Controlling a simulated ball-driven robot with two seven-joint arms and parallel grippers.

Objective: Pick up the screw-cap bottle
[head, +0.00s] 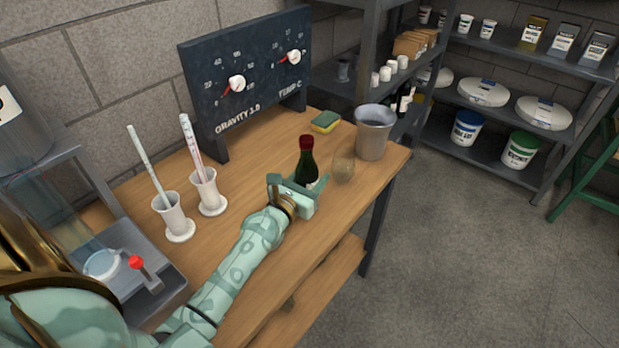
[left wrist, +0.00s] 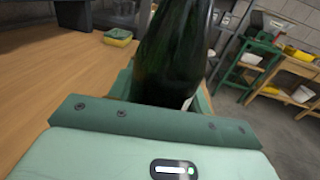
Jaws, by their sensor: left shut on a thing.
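The screw-cap bottle (head: 306,165) is dark green with a red cap and stands upright on the wooden table. My left gripper (head: 308,184) is shut around its lower body, and the fingers hide part of it. In the left wrist view the bottle (left wrist: 172,55) rises between the fingers of the gripper (left wrist: 165,92), its top cut off by the frame. I cannot tell whether its base touches the table. My right gripper is not in view.
A clear glass (head: 343,167) stands just right of the bottle, with a grey metal bucket (head: 374,138) behind it. A sponge (head: 325,122) lies behind the bottle. Two cylinders with tubes (head: 174,215) (head: 209,190) stand left, before a dial board (head: 245,80).

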